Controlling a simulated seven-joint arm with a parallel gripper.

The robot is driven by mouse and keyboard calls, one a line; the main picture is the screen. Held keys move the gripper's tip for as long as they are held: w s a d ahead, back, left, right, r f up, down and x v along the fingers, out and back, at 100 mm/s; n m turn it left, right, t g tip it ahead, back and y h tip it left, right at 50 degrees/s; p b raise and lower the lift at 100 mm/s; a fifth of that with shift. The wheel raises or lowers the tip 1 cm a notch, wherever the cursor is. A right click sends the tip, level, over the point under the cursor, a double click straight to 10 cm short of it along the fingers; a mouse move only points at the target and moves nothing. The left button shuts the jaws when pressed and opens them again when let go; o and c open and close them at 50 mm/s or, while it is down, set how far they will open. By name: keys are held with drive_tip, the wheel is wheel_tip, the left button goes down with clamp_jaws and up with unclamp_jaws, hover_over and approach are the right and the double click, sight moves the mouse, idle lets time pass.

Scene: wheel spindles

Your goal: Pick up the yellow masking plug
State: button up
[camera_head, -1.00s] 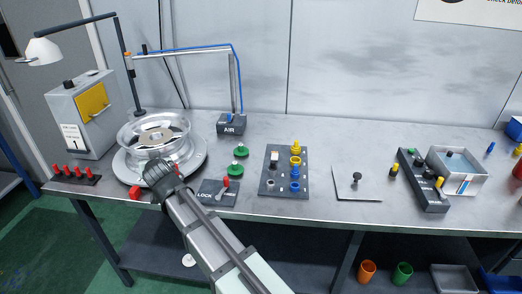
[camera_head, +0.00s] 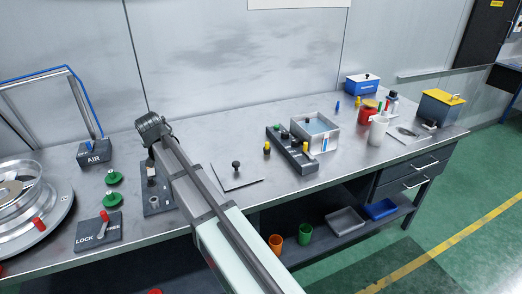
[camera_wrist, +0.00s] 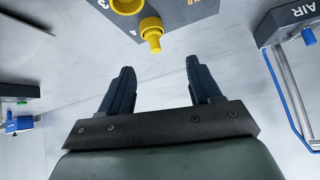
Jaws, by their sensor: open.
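In the wrist view a yellow plug (camera_wrist: 151,32) with a narrower stem sits at the edge of a dark board (camera_wrist: 185,12) by the number 4. A larger yellow ring-shaped piece (camera_wrist: 127,5) is beside it, by the number 3, cut by the top edge. My gripper (camera_wrist: 158,66) is open and empty, its two fingers apart and pointing toward the yellow plug without touching it. In the head view my arm hides most of the board (camera_head: 153,207) and its pieces, and the fingertips cannot be made out.
In the head view the AIR stand (camera_head: 94,152) and wheel (camera_head: 20,210) are at left, with green knobbed pieces (camera_head: 113,178) nearby. A grey plate with a black knob (camera_head: 237,177), a dark rack (camera_head: 292,150) and a tray (camera_head: 316,130) are at right. Bench behind is clear.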

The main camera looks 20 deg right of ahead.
drive_tip(key=d+r+m+g+h, duration=0.1)
drive_tip(key=d+m+g+h, duration=0.15)
drive_tip(key=d, duration=1.85)
drive_tip(key=m+g, duration=0.3)
drive_tip(key=m, duration=0.1)
approach(267, 145)
drive_tip(key=shift+n+t, duration=0.25)
drive_tip(key=x, duration=1.1)
drive_tip(key=shift+w+d+f, duration=0.2)
drive_tip(key=shift+w+d, duration=0.1)
drive_tip(key=c, duration=1.1)
